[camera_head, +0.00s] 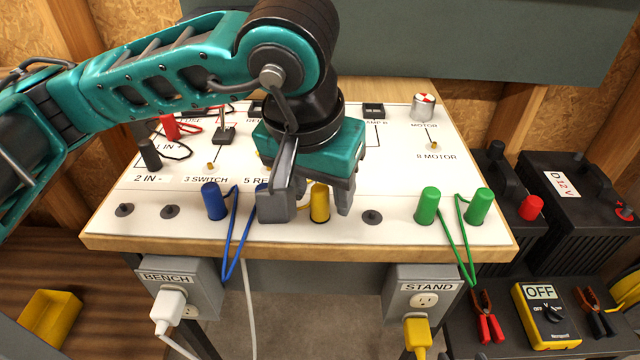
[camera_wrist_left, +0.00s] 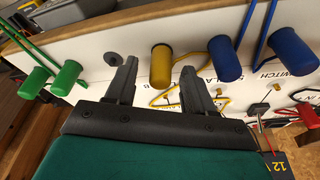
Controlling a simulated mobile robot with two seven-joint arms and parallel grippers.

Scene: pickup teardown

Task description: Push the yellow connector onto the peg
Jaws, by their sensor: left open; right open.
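The yellow connector (camera_head: 319,203) is a yellow cylinder in the front row of the white board (camera_head: 400,190). It also shows in the left wrist view (camera_wrist_left: 161,66), with a yellow wire (camera_wrist_left: 172,96) near it. My left gripper (camera_head: 311,205) is open over the front row, with one finger on each side of the connector in the head view; I cannot tell if they touch it. Bare brass pegs stand on the board, one at 8 MOTOR (camera_head: 434,146) and one at 3 SWITCH (camera_head: 210,166). The board under my gripper is hidden. My right gripper is not in view.
Blue connectors (camera_head: 214,201) stand left of the yellow one and green connectors (camera_head: 427,205) to its right. Red (camera_head: 170,127) and black (camera_head: 150,154) connectors are at the back left. A silver motor (camera_head: 424,106) stands at the back right. A black holder (camera_head: 372,216) is empty.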

